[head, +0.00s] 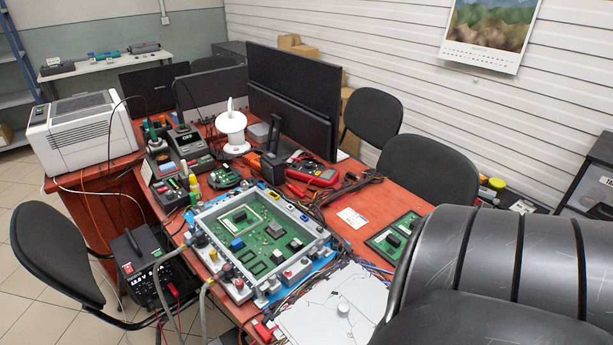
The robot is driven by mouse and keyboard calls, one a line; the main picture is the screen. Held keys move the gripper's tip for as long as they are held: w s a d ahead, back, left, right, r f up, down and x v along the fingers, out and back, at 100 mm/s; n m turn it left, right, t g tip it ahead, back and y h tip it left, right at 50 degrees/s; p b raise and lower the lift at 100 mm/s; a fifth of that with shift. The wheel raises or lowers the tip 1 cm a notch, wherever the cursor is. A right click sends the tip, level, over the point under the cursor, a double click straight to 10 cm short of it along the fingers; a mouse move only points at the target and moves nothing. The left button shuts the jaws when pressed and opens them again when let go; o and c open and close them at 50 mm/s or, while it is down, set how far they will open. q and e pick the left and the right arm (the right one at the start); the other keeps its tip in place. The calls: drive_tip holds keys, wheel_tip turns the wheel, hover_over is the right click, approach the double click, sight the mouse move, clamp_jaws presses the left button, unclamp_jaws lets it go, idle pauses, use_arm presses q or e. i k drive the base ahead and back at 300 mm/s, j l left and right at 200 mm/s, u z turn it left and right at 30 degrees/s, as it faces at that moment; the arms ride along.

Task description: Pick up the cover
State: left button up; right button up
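A flat pale grey-white plate with a round knob on top, which looks like the cover (318,301), lies at the front of the red table. Wires show around its edges. Just behind it to the left is an open grey housing (323,238) with a green circuit board (262,236) inside, on a blue base. Grey hoses (206,312) hang at the housing's front left side. Neither of my grippers shows in the head view.
A black chair (52,258) stands at left. The lower right of the view is blocked.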

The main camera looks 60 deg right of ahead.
sight(315, 324)
drive_tip(key=k+j+z, duration=0.1)
drive_tip(key=z, duration=2)
drive_tip(key=l, duration=0.1)
